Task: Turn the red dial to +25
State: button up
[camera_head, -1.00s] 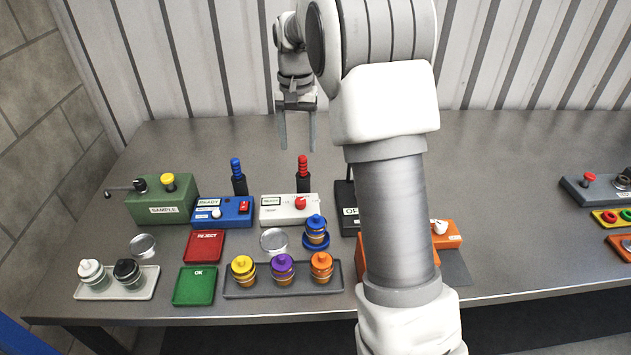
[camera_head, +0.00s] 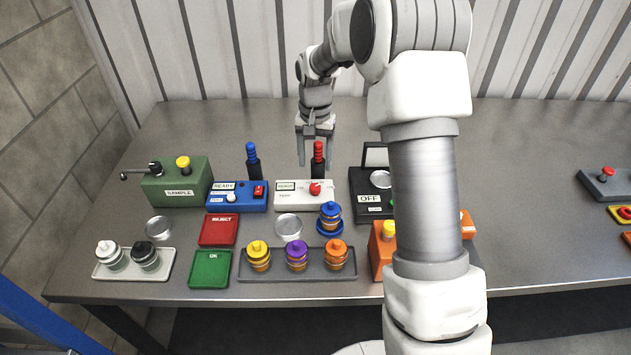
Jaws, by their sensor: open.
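The red dial (camera_head: 315,188) sits on the sloped face of a white box (camera_head: 290,197), with small markings around it and a label at its left. The marks are too small for me to read the dial's setting. My gripper (camera_head: 316,163) hangs pointing down behind and above the white box. Its two fingers are apart and nothing is clearly held. A red-topped black handle (camera_head: 318,156) stands by the right finger, behind the box. I cannot tell whether the finger touches it. The gripper is apart from the dial.
A blue READY box (camera_head: 238,203) stands left of the white box, and a black OFF box (camera_head: 370,204) stands right. A blue-topped handle (camera_head: 252,160) stands behind the blue box. A grey tray (camera_head: 325,276) of capped jars lies in front. The table behind is clear.

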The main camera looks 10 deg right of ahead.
aim_at(315, 186)
notch_tip(315, 186, down, 8)
jog(key=shift+c, duration=0.3)
grip_shut()
